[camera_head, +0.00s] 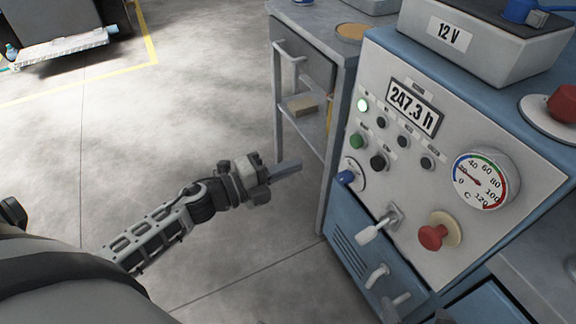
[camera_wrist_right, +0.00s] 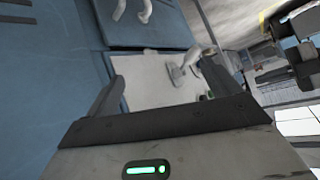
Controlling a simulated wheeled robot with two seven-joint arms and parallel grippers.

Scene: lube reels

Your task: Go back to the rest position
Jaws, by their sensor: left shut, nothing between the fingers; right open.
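My left gripper (camera_head: 287,169) hangs over the open floor left of the control cabinet, fingers together and empty. It stands apart from the cabinet and the bench. My right gripper (camera_wrist_right: 160,88) shows in the right wrist view with its two fingers spread and nothing between them. Beyond its fingers is the control panel (camera_wrist_right: 150,78) with a light toggle lever (camera_wrist_right: 181,74). In the head view the right gripper cannot be made out clearly.
The blue control cabinet (camera_head: 340,215) fills the right side, with a grey panel, gauge (camera_head: 482,181), red knob (camera_head: 433,236) and light lever (camera_head: 372,233) sticking out. A 12 V box (camera_head: 470,52) sits on top. A grey bench (camera_head: 305,25) stands behind. The floor (camera_head: 190,110) is clear.

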